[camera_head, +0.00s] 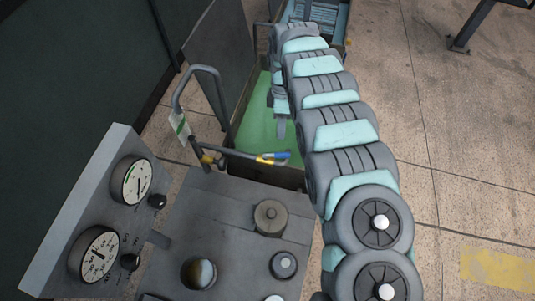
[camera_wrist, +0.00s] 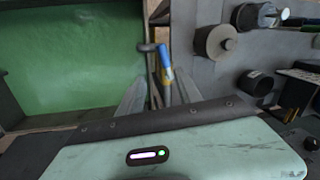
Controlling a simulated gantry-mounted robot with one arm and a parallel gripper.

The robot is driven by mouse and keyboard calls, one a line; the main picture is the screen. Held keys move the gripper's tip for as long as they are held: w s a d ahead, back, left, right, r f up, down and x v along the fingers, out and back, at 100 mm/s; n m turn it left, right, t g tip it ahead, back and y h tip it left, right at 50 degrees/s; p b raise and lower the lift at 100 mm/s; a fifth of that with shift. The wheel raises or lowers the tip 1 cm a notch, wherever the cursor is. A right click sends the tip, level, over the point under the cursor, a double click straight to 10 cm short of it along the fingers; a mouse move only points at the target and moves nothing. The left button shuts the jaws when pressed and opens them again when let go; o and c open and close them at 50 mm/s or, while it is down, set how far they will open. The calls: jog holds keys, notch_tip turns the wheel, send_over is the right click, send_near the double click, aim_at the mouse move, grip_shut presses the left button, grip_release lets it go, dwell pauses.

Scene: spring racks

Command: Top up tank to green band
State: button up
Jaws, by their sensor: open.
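A grey tank-like unit (camera_head: 235,193) stands at the front left in the head view. Its top carries a round capped fitting (camera_head: 270,217), a dark ringed fitting with a brownish glint (camera_head: 198,272) and a smaller round fitting (camera_head: 284,265). A sloped panel holds an upper dial gauge (camera_head: 131,181) and a lower dial gauge (camera_head: 95,255); I cannot make out a green band. A blue-and-yellow handle (camera_head: 272,157) sticks out at the unit's far edge. My gripper (camera_wrist: 158,97) is open and empty; the handle (camera_wrist: 166,66) shows between and beyond its fingers, apparently untouched.
A green-floored bin (camera_head: 262,128) lies behind the unit. A grey bent tube handle (camera_head: 205,70) with a tag (camera_head: 180,125) rises beside it. A dark wall is at the left. Concrete floor (camera_head: 450,150) at the right is mostly clear, with a metal leg (camera_head: 470,30) at the far right.

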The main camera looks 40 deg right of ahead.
aim_at(282, 153)
jog(key=shift+n, duration=0.5)
jog(key=s+f, duration=0.1)
jog(key=f, duration=0.2)
jog(key=s+a+f+p, duration=0.1)
jog(key=f, duration=0.2)
jog(key=f+p, duration=0.1)
jog(key=f, duration=0.3)
jog(key=shift+s+a, duration=0.35)
jog(key=shift+s, duration=0.05)
jog(key=shift+d+f, duration=0.1)
jog(key=shift+f, duration=0.3)
grip_shut()
dwell(0.5)
